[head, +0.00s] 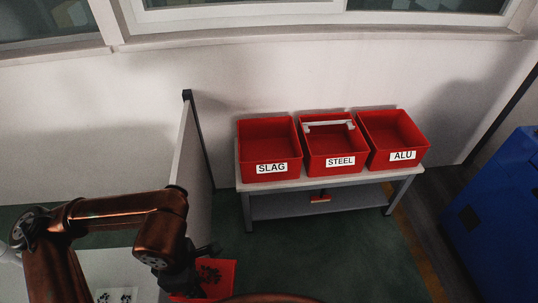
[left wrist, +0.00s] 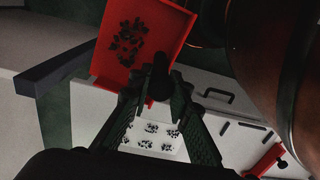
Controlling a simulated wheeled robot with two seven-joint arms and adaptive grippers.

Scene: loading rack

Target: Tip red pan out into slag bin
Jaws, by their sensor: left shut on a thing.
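The red pan (head: 226,277) is held at the lower middle of the head view, in front of the floor and below the divider panel. Dark bits lie on it; they also show on the pan in the left wrist view (left wrist: 110,62). My right gripper is not in view.
The STEEL bin (head: 319,147) has a pale bar across its back; the ALU bin (head: 408,155) stands right of it. A divider panel (head: 190,150) stands left of the bench (head: 240,185). A blue cabinet (head: 500,215) is at the right. The green floor before the bench is clear.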

